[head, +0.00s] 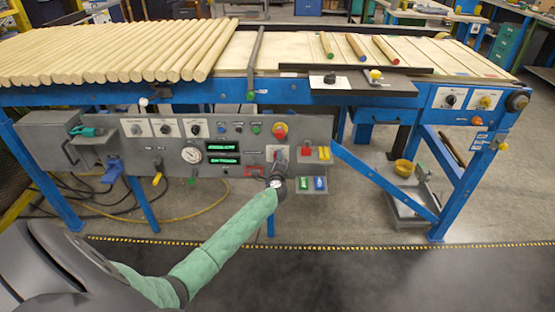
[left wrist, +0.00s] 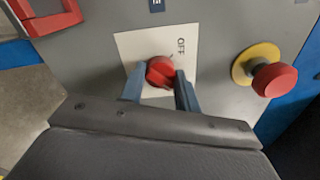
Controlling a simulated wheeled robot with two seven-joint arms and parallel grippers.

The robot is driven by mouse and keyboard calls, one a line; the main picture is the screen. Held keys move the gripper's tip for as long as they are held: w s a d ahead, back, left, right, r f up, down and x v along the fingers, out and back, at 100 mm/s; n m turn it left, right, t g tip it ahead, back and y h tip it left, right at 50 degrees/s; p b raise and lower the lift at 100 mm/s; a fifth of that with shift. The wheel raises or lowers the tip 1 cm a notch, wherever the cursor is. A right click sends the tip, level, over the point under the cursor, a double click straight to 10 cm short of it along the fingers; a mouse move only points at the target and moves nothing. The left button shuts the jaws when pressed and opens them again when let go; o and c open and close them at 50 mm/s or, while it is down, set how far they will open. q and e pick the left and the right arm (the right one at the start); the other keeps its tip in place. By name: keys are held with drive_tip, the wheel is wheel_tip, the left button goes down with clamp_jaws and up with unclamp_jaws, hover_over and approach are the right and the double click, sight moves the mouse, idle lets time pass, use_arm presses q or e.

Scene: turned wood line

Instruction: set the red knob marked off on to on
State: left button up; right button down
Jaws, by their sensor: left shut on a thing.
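The red knob (left wrist: 160,71) sits on a white plate (left wrist: 128,46) on the grey control panel (head: 345,130). The word OFF is printed on the plate, beside the knob, and appears turned sideways in the left wrist view. My left gripper (head: 278,166) is at the panel, with its two blue-grey fingers on either side of the knob, shut on it. In the head view the gripper mostly hides the knob. The ON mark is not visible, and I cannot tell exactly where the knob points. My right gripper is not in view.
A red mushroom button on a yellow ring (left wrist: 272,78) is close beside the knob plate. A red frame (left wrist: 45,12) is on the other side. Wooden rods (head: 120,52) lie on the line above.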

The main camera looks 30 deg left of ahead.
use_arm(q)
drive_tip(key=shift+f, duration=0.1)
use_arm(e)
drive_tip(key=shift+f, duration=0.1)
use_arm(q)
drive_tip(key=o, duration=1)
drive_tip(key=v, duration=0.8)
drive_tip(key=shift+w+b, duration=0.1)
drive_tip(key=shift+b, duration=0.3)
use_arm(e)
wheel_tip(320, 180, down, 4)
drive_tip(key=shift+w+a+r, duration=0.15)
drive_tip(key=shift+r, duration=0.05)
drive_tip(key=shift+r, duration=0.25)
